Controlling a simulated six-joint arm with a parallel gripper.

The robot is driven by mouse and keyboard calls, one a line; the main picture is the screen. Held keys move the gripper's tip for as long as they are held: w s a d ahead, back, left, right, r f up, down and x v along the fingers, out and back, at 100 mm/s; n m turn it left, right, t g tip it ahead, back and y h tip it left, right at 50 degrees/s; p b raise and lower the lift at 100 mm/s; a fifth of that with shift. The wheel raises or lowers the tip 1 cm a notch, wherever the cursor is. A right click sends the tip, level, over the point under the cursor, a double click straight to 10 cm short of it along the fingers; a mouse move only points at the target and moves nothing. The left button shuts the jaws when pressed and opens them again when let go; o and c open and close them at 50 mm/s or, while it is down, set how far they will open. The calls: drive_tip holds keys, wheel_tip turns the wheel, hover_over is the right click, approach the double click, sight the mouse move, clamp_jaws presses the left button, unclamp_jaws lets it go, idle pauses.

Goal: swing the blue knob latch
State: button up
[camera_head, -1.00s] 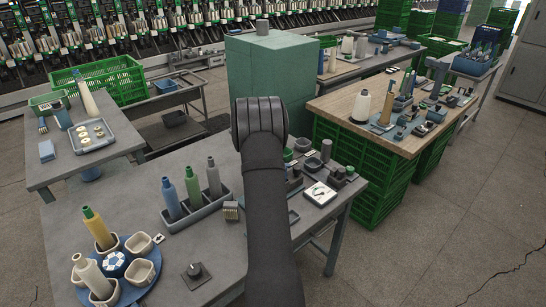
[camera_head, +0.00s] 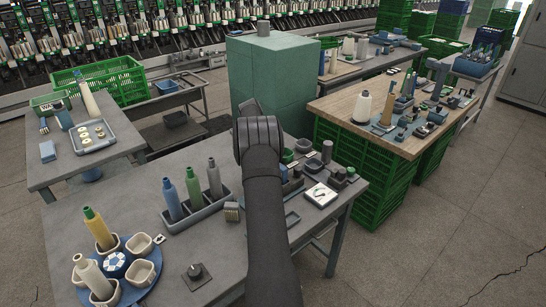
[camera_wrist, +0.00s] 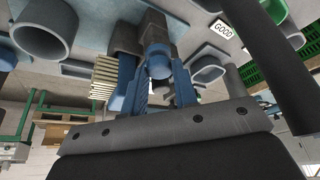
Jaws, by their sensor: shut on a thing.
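The blue knob (camera_wrist: 158,65) of the latch shows in the wrist view, round-ended, in front of a dark grey block (camera_wrist: 155,30). My gripper (camera_wrist: 159,82) has its two blue fingers on either side of the knob and is shut on it. The fingers hide part of the knob and its mount. In the head view my dark arm reaches over the front table, and its wrist hides the gripper and the latch. How far the latch is swung cannot be told.
A grey cup (camera_wrist: 42,32), a ribbed pale stack (camera_wrist: 104,78) and a "GOOD" label (camera_wrist: 229,33) are near the gripper. On the front table, a rack of bottles (camera_head: 202,207) stands left of my arm and a white-faced device (camera_head: 320,195) right of it.

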idle(0.4)
drive_tip(key=o, duration=1)
drive_tip(key=shift+r, duration=0.1)
drive_tip(key=v, duration=1.7)
drive_tip(key=shift+a, duration=0.15)
drive_tip(key=x, duration=1.7)
